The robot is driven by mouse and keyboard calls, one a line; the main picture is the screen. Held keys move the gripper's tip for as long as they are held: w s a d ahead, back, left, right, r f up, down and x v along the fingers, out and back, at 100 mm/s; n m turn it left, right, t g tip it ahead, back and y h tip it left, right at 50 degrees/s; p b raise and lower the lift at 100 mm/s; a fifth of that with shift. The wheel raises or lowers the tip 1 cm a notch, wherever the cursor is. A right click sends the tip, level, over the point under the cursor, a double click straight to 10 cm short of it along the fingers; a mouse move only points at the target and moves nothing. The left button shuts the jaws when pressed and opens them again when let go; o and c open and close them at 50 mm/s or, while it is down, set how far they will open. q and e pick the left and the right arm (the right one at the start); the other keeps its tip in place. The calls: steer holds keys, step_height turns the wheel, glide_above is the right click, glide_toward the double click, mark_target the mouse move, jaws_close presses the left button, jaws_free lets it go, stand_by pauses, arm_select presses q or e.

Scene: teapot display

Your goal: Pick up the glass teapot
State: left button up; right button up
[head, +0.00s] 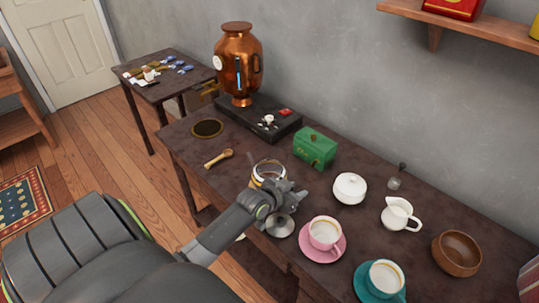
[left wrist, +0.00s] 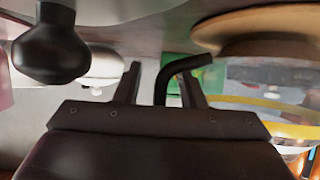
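The glass teapot (head: 268,171), clear with a pale gold band, stands on the dark table, partly hidden behind my left gripper (head: 289,196). In the left wrist view its glass body and yellow band (left wrist: 275,106) fill the right side. My left gripper shows there with its two fingers (left wrist: 160,78) spread apart. A black hooked piece, which looks like the teapot's handle (left wrist: 187,66), shows between and past the fingers. I cannot tell whether they touch it. My right gripper is in neither view.
A silvery round piece (head: 280,226) lies near the gripper.

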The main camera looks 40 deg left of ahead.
arm_select(q)
steer(key=shift+c, duration=0.4)
jaws_close()
steer(key=shift+r, duration=0.15)
